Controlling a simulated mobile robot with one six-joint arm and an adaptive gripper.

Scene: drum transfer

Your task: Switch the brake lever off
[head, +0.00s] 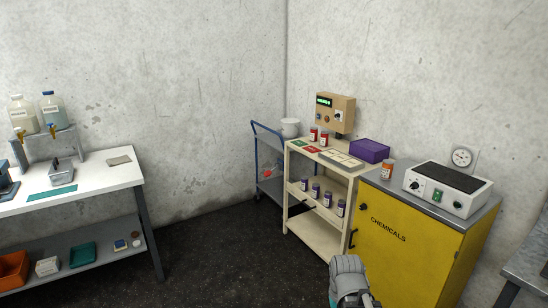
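I cannot make out a brake lever for certain. A small red part (267,173) shows low on the blue trolley (268,150) in the corner; it is too small to tell what it is. A grey part of my arm rises at the bottom, in front of the yellow cabinet. My gripper's fingers do not show.
The yellow chemicals cabinet (405,240) stands at right, bearing a white device (447,188) and an orange jar (387,170). A white workbench (95,180) stands at left. Dark floor (220,255) is clear between.

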